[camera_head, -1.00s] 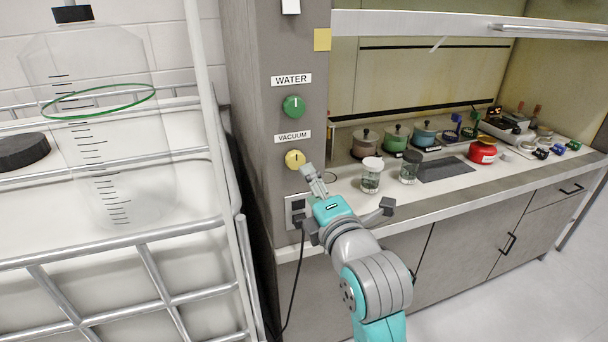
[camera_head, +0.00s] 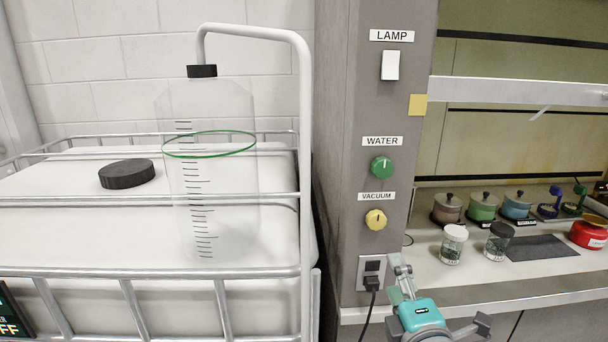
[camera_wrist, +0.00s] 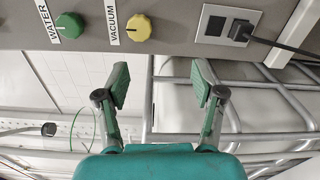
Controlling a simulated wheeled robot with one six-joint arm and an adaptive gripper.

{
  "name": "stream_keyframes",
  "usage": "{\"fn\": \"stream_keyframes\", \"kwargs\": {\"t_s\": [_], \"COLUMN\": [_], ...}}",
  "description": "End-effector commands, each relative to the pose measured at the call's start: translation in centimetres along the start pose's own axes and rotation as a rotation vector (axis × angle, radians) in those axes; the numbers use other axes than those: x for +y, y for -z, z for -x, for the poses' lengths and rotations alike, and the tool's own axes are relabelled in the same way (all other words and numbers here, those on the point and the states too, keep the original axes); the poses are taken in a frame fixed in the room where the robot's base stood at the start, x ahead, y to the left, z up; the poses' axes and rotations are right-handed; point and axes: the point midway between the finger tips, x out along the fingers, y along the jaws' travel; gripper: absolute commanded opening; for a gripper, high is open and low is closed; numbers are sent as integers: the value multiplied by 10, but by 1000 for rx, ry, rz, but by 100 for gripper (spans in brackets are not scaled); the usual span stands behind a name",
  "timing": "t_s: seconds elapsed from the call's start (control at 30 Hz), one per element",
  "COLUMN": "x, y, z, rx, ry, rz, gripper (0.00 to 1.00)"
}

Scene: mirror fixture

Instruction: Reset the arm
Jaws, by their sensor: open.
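My gripper (camera_head: 402,277) is in front of the grey control panel (camera_head: 350,130), just beside the power outlet and below the yellow vacuum knob (camera_head: 376,219). In the wrist view my gripper (camera_wrist: 160,85) shows two fingers spread apart with nothing between them. The wrist view also shows the vacuum knob (camera_wrist: 138,28) and the green water knob (camera_wrist: 70,25) above the fingers, apart from them. In the head view the green water knob (camera_head: 381,166) sits above the vacuum knob.
A black plug sits in the outlet (camera_head: 371,268). At left a metal-caged white tank (camera_head: 80,240) and a clear graduated bottle (camera_head: 210,170) stand close to the panel. At right, lidded jars (camera_head: 453,243) and several pots (camera_head: 482,207) stand on the bench.

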Motion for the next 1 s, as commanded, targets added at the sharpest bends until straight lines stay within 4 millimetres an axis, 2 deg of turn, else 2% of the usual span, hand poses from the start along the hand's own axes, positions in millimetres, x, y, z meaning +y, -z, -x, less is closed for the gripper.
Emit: {"fn": "stream_keyframes", "kwargs": {"t_s": [0.03,0.1,0.27,0.5,0.8,1.0], "x": [-19,-40,-87,-149,-211,-241], "y": [2,4,9,16,23,26], "z": [6,14,38,84,155,210], "rx": [2,2,-1,-12,-39,-64], "ry": [17,27,52,88,131,157], "rz": [-41,-110,-269,-508,-804,-1001], "gripper": [68,68,68,68,68,68]}}
